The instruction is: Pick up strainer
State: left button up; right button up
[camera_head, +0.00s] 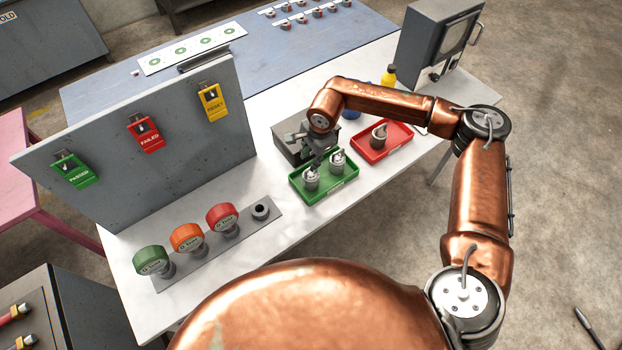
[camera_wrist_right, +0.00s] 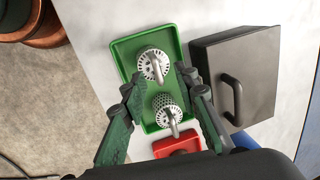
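Two metal strainers with perforated bodies and hooked handles stand in the green tray (camera_head: 340,183), one on the left (camera_head: 311,179) and one on the right (camera_head: 337,161). The right wrist view shows them as an upper strainer (camera_wrist_right: 153,64) and a lower strainer (camera_wrist_right: 168,107) in the green tray (camera_wrist_right: 122,48). My right gripper (camera_head: 318,150) is over this tray. In the wrist view its fingers (camera_wrist_right: 160,80) are spread, on either side of the lower strainer, with nothing held. Contact cannot be told. My left gripper is not in view.
A red tray (camera_head: 372,156) holding a grey metal part (camera_head: 379,136) stands beside the green one. A dark grey box with a handle (camera_wrist_right: 232,80) is close to my right finger. Stamps (camera_head: 222,218) and an upright panel (camera_head: 130,165) stand to the left.

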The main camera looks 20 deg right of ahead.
aim_at(311, 176)
jog(key=shift+w+d+f, duration=0.2)
jog(key=shift+d+f, duration=0.1)
jog(key=shift+f, duration=0.2)
jog(key=shift+w+d+f, duration=0.2)
jog(key=shift+d+f, duration=0.05)
jog(key=shift+f, duration=0.25)
jog(key=shift+d+p+x, duration=0.15)
jog(key=shift+p+x, duration=0.25)
jog(key=shift+x, duration=0.95)
jog(key=shift+d+p+x, duration=0.15)
jog(key=shift+p+x, duration=0.25)
jog(key=shift+x, duration=1)
jog(key=shift+s, duration=0.2)
jog(key=shift+c, duration=0.5)
grip_shut()
